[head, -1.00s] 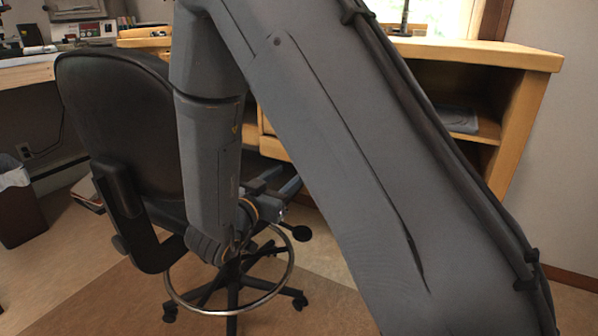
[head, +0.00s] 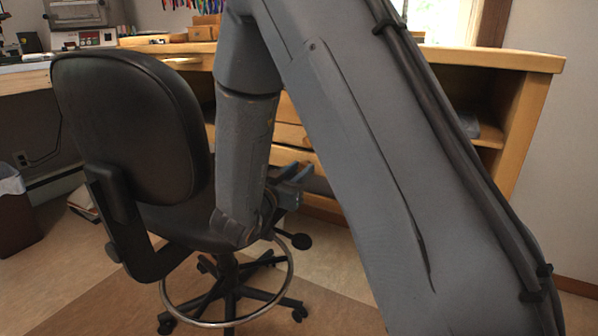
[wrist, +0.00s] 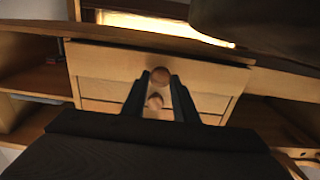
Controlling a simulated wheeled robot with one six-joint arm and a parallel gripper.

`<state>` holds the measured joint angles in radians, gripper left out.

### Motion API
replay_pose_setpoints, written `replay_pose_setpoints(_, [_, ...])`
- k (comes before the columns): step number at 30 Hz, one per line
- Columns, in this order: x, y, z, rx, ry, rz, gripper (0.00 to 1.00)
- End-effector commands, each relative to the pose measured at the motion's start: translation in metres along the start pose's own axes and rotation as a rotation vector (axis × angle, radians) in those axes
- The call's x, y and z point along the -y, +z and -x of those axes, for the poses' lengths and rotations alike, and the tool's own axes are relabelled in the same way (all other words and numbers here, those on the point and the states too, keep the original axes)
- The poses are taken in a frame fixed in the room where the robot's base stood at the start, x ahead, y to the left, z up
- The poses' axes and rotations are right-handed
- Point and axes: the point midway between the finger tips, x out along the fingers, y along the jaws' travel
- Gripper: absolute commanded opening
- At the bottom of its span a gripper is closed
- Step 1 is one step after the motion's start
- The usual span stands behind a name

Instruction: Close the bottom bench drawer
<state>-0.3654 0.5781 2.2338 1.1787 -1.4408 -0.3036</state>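The wooden bench (head: 535,62) has a stack of pale drawers (head: 290,132) under its top, partly hidden behind my arm in the head view. In the wrist view the drawer fronts (wrist: 105,62) face me, with a round upper knob (wrist: 159,75) and a second knob (wrist: 154,101) below it. The bottom drawer cannot be made out clearly; my gripper's body covers the lower part of the stack. My gripper (head: 298,173) is in front of the drawers, low beside the chair. In the wrist view its two fingers (wrist: 160,98) are apart with nothing held between them.
A black swivel chair (head: 135,130) with a metal foot ring (head: 225,322) stands close to the left of my arm. Open shelves (head: 485,135) are at the bench's right end. A dark bin (head: 15,215) is at far left.

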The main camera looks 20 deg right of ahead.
Motion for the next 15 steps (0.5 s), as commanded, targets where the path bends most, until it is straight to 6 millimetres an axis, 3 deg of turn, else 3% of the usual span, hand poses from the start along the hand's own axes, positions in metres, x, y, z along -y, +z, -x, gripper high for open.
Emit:
replay_pose_setpoints(1, [0.000, 0.000, 0.000, 0.000, -0.001, 0.000, 0.14])
replay_pose_setpoints(4, [0.000, 0.000, 0.000, 0.000, -0.001, 0.000, 0.00])
replay_pose_setpoints(10, [0.000, 0.000, -0.003, 0.000, 0.000, 0.001, 0.00])
replay_pose_setpoints(15, [0.000, -0.002, -0.021, 0.001, 0.001, 0.002, 0.00])
